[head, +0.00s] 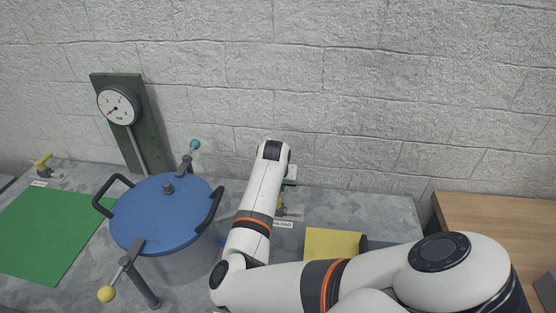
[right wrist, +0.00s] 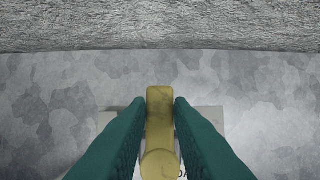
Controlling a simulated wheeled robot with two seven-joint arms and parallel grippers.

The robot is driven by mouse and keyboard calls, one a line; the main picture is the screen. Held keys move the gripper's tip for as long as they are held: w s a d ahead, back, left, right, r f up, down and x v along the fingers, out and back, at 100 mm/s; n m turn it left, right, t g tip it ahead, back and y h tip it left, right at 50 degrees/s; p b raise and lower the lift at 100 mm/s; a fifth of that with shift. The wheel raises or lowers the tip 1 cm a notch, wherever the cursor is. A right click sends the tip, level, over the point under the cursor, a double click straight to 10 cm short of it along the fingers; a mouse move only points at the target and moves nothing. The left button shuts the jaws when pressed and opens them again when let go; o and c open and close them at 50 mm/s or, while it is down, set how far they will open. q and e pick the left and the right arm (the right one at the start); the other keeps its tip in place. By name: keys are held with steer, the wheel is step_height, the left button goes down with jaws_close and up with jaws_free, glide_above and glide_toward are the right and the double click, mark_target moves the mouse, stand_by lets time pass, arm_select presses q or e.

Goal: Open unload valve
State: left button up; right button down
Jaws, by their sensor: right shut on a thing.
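The unload valve's yellow handle (right wrist: 160,125) lies between the green fingers of my right gripper (right wrist: 160,103) in the right wrist view. The fingers are shut on it, one on each side. The handle runs straight up and down in that view, with a rounded end at the bottom. In the head view, my right arm covers most of the valve, and only a bit of yellow shows beside it. My left gripper is not in view.
A blue-lidded pot (head: 165,222) with black handles stands left of my right arm. A pressure gauge (head: 118,105) is on a green board behind it. Another yellow valve (head: 42,162) is at far left.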

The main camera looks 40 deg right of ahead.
steer(key=shift+s+d+r+m+p, duration=0.1)
steer(key=shift+s+d+m+p, duration=0.1)
steer(key=shift+m+p, duration=0.5)
steer(key=shift+s+d+m+g+h, duration=0.1)
steer(key=shift+s+m+g+h, duration=0.15)
steer(key=shift+m+g, duration=0.45)
steer(key=shift+s+m+p, duration=0.2)
steer(key=shift+m+p, duration=0.3)
steer(key=shift+m, duration=0.7)
steer(key=shift+s+d+m+g+h, duration=0.1)
steer(key=shift+s+m+g+h, duration=0.15)
steer(key=shift+m+g, duration=0.4)
steer(key=m, duration=0.1)
steer(key=m+g, duration=0.1)
steer(key=m, duration=0.1)
steer(key=shift+s+f, duration=0.2)
steer(key=shift+s, duration=0.2)
steer(key=m, duration=0.1)
steer(key=m+g+b, duration=0.1)
steer(key=m, duration=0.1)
steer(key=shift+s, duration=0.35)
steer(key=m+g+y+b, duration=0.1)
steer(key=m, duration=0.1)
steer(key=s+a+m+b, duration=0.1)
steer(key=m, duration=0.2)
steer(key=shift+s+a+m+g+y, duration=0.1)
steer(key=shift+s+m+g+y, duration=0.15)
steer(key=shift+g+y, duration=0.15)
